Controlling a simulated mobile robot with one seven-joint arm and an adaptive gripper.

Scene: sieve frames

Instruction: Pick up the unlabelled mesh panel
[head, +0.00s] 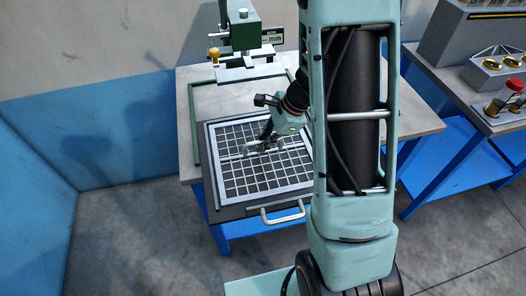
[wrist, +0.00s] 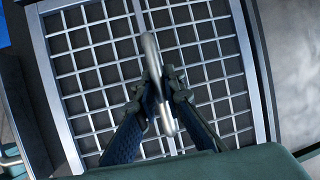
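A mesh panel (head: 232,184) with a pale metal frame and a square grid lies flat over a dark tray (head: 236,211) on the table. No label shows on it. In the wrist view the mesh panel (wrist: 60,85) fills most of the picture. A rounded silver handle (wrist: 150,45) stands at its middle bar. My gripper (head: 262,143) is above the panel's middle. In the wrist view my gripper's fingertips (wrist: 161,82) are close together on both sides of the handle and appear shut on it. Contact under the handle is hidden.
The tray has a front handle (head: 283,215). A green frame (head: 194,135) lies on the table (head: 415,122) behind it. A green stand instrument (head: 242,30) is at the back. A second bench (head: 450,75) with brass-topped items is at the right.

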